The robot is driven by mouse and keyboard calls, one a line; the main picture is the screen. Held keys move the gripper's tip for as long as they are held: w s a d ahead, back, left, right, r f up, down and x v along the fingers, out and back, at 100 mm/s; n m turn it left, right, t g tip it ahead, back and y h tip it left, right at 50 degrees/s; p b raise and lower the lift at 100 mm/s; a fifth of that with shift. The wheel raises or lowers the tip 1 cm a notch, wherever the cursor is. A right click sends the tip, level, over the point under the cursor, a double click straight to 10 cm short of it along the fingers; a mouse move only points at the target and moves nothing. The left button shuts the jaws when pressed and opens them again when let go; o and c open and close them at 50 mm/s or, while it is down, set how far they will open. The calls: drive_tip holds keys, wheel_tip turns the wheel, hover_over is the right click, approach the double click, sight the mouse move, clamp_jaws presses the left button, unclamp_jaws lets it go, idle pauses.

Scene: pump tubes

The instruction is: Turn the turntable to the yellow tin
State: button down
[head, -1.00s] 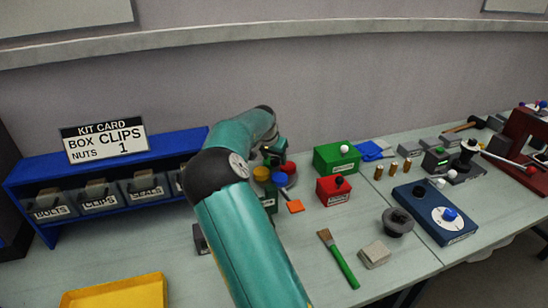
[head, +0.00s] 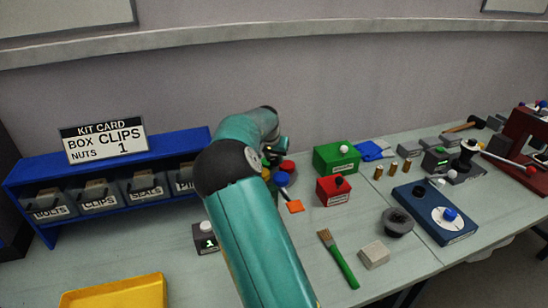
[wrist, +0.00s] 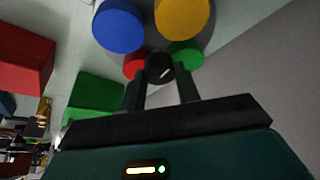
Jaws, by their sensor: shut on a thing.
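The turntable is mostly hidden behind my arm in the head view. A red tin (head: 288,166) and a blue tin (head: 283,180) show beside the arm there. In the wrist view the blue tin (wrist: 118,27), the yellow tin (wrist: 182,16), the red tin (wrist: 135,64) and the green tin (wrist: 187,54) stand around a black knob (wrist: 159,68). My gripper (wrist: 160,78) is shut on this knob, with a finger on either side. An orange marker (head: 295,206) lies in front of the tins.
A red box (head: 333,190) and a green box (head: 337,157) stand right of the turntable. A grey box with a white knob (head: 206,240) stands left of my arm. A blue bin rack (head: 30,172) is at left. A green-handled brush (head: 340,262) lies in front.

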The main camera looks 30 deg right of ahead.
drive_tip(key=n, duration=0.2)
drive_tip(key=n+t+y, duration=0.1)
drive_tip(key=n, duration=0.1)
drive_tip(key=shift+s+d+r, duration=0.1)
drive_tip(key=shift+d+r, duration=0.05)
drive_tip(key=shift+d, duration=0.05)
drive_tip(key=n+y, duration=0.1)
drive_tip(key=n, duration=0.3)
drive_tip(key=shift+d+n+t+y, duration=0.1)
drive_tip(key=shift+n+t+y, duration=0.3)
drive_tip(key=n+y, duration=0.1)
drive_tip(key=n, duration=0.2)
drive_tip(key=shift+d+n, duration=0.1)
drive_tip(key=shift+n, duration=0.2)
drive_tip(key=shift+n+g+y, duration=0.3)
drive_tip(key=shift+n+y, duration=0.6)
drive_tip(key=shift+n, duration=1)
drive_tip(key=c, duration=1)
unclamp_jaws()
